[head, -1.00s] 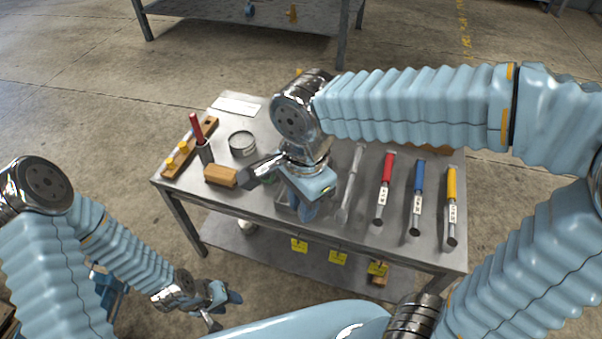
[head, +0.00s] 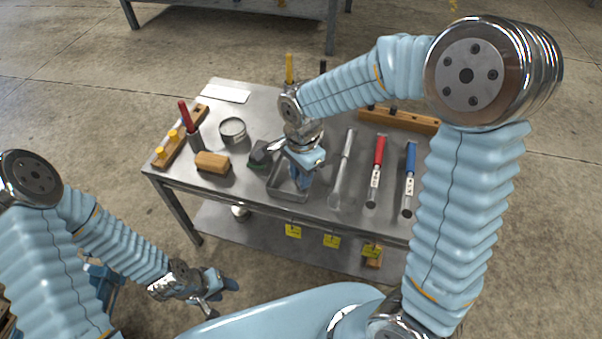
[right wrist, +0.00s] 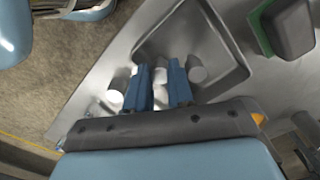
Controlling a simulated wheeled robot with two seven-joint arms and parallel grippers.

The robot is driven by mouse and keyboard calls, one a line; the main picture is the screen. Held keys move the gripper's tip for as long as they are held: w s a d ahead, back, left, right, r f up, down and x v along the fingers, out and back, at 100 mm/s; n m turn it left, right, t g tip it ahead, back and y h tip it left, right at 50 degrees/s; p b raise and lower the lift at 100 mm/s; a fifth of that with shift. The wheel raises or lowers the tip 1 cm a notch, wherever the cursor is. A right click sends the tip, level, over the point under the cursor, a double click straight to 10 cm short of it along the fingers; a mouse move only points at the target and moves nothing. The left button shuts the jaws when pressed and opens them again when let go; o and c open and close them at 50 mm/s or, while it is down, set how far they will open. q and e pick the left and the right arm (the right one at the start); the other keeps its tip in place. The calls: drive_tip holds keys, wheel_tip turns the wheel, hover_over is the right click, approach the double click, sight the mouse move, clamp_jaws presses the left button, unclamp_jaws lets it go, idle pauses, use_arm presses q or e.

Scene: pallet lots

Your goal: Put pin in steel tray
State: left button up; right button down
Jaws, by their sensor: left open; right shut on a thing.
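The steel tray (head: 287,195) is a shallow metal tray near the front middle of the workbench. My right gripper (head: 302,182) points down over it, fingertips low at the tray. In the right wrist view the two blue fingers (right wrist: 160,88) are close together with a grey metal piece, the pin (right wrist: 160,74), between them. Grey cylinder shapes show on both sides of the fingers; I cannot tell whether they belong to the pin. The tray (right wrist: 222,88) lies beneath. My left gripper (head: 222,292) is open and empty, low in front of the bench.
Left of the tray are a dark green-based block (head: 260,153), a wooden block (head: 212,162), a round tin (head: 232,130) and a wooden rack (head: 170,152). Right of it lie a metal tool (head: 343,170), a red-handled tool (head: 378,160) and a blue-handled tool (head: 409,170).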

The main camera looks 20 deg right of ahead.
drive_tip(key=shift+f, duration=0.1)
drive_tip(key=c, duration=1.3)
unclamp_jaws()
drive_tip(key=shift+o, duration=0.2)
wheel_tip(320, 180, up, 12)
drive_tip(key=p, duration=0.1)
drive_tip(key=shift+d, duration=0.15)
